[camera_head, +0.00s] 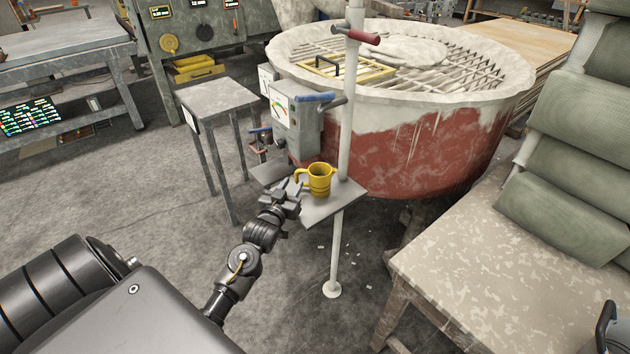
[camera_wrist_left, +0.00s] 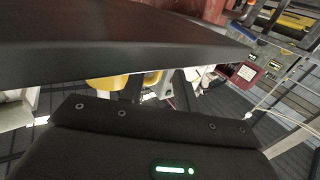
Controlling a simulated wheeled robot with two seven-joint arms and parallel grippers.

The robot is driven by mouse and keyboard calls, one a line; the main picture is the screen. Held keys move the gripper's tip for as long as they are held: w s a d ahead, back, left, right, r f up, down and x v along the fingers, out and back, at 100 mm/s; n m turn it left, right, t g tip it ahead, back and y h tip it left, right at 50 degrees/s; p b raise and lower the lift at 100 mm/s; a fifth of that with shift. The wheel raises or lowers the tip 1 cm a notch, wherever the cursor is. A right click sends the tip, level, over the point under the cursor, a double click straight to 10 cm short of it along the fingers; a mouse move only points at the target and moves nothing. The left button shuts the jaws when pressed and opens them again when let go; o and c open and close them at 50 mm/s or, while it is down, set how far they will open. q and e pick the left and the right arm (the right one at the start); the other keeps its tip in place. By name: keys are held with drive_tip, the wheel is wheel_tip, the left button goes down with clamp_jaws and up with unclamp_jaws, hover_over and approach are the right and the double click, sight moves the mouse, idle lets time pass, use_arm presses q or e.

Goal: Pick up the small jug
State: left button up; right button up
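The small jug (camera_head: 320,181) is yellow, with a handle on its left side. It stands upright on a small grey shelf (camera_head: 318,209) fixed to a pale upright post. My left gripper (camera_head: 292,189) is just left of the jug, near its handle side, at the shelf's left edge. In the left wrist view, its two dark fingers (camera_wrist_left: 158,88) stand apart, and yellow parts of the jug (camera_wrist_left: 107,84) show beside and between them. I cannot tell whether they touch it. My right gripper is not in view.
The post (camera_head: 352,100) rises right behind the jug. A grey gauge box (camera_head: 296,125) and a large red and white vat (camera_head: 430,150) stand behind. A speckled bench (camera_head: 490,270) is at the right. A small grey table (camera_head: 218,97) stands left; floor is open in front.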

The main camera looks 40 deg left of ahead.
sight(296, 179)
use_arm(q)
drive_tip(key=x, duration=0.4)
drive_tip(key=shift+w, duration=0.15)
clamp_jaws()
